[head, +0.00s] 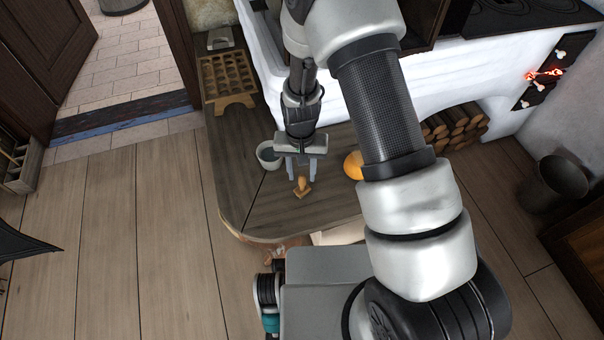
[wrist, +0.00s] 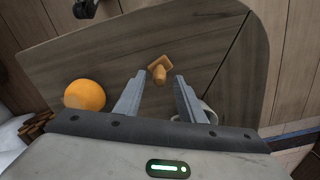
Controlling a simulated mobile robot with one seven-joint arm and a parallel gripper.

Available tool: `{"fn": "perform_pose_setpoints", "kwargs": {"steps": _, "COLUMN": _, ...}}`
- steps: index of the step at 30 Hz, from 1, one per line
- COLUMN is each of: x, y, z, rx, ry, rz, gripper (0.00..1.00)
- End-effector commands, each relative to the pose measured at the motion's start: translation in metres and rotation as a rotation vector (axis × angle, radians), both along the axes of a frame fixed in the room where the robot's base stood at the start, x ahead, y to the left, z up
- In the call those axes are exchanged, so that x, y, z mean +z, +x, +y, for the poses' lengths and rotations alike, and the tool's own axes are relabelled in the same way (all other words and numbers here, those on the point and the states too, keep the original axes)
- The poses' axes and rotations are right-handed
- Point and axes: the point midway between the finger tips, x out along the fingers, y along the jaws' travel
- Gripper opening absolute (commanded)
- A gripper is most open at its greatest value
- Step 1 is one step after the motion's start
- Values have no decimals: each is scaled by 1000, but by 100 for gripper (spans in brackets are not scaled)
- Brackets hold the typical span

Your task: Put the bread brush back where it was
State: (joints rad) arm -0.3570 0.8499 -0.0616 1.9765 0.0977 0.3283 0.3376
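The bread brush appears to be the small light-brown wooden piece (head: 302,188) on the dark wooden table (head: 243,190). It shows a squarish block and a short stub; I see no bristles. In the wrist view the wooden piece (wrist: 158,70) shows just beyond the fingertips, centred between them. My gripper (head: 303,176) points down over the table, close to the piece. Its two fingers are apart with nothing held between them, as the wrist view of the gripper (wrist: 160,79) also shows. The gap between fingertips and piece is hard to judge.
A pale cup or bowl (head: 268,155) stands just left of my gripper. An orange round thing (head: 353,166) is to the right, partly behind my arm. A wooden rack with round hollows (head: 226,80) stands farther back left. The table's rounded front-left corner is bare.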

Motion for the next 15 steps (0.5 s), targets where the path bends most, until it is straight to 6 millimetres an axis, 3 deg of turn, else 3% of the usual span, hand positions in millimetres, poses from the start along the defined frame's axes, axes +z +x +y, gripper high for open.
{"fn": "perform_pose_setpoints", "kwargs": {"steps": 1, "x": 16, "y": 1, "z": 1, "rx": 0, "ry": 2, "rz": -4, "gripper": 36}}
{"fn": "perform_pose_setpoints", "kwargs": {"steps": 6, "x": 54, "y": 1, "z": 1, "rx": 0, "ry": 1, "rz": -4, "gripper": 36}}
{"fn": "perform_pose_setpoints", "kwargs": {"steps": 15, "x": 95, "y": 1, "z": 2, "rx": -1, "ry": 0, "rz": -1, "gripper": 36}}
